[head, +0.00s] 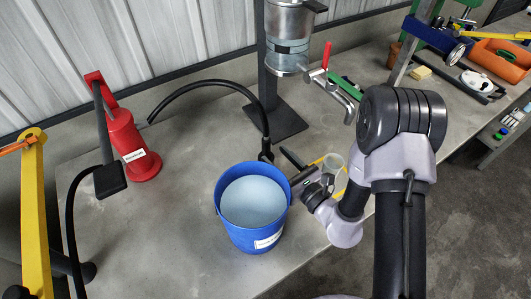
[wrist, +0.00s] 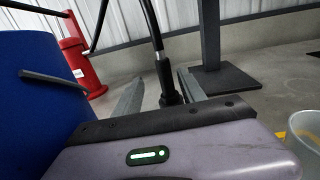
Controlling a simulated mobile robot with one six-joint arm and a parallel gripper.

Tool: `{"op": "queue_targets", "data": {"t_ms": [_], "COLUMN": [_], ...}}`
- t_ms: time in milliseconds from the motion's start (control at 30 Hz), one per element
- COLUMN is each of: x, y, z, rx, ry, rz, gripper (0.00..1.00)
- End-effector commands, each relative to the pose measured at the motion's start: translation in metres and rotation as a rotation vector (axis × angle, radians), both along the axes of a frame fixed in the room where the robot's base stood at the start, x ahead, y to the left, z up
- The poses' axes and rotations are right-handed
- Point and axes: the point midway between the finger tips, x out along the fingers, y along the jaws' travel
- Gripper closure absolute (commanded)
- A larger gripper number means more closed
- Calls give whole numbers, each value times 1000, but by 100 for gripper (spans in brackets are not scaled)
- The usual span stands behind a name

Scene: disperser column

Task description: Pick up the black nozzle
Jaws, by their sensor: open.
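The black nozzle (head: 266,151) hangs upright at the end of a black hose, just behind the right rim of the blue bucket. In the wrist view the nozzle (wrist: 167,82) shows between the two grey fingers, its lower end partly hidden by my gripper's body. My gripper (head: 285,165) is open and empty, beside the bucket and close to the nozzle on its right. The wrist view shows my gripper (wrist: 161,77) with a finger on each side of the nozzle. I cannot tell exactly how deep the nozzle sits between them.
The blue bucket (head: 231,232) of pale liquid stands close on the left. The red pump (head: 133,148) stands further left on the grey bench. A clear cup (head: 333,163) is near my wrist. A metal column with a spout (head: 340,92) and dark base (head: 283,123) stands behind.

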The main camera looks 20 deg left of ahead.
Motion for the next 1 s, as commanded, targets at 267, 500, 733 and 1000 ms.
{"op": "queue_targets", "data": {"t_ms": [267, 500, 733, 1000], "x": [24, 44, 44, 44], "y": [26, 49, 48, 48], "z": [5, 8, 8, 8], "rx": [1, 0, 1, 0], "ry": [-6, 0, 1, 1], "rz": [2, 1, 1, 1], "gripper": [52, 52, 66, 100]}}
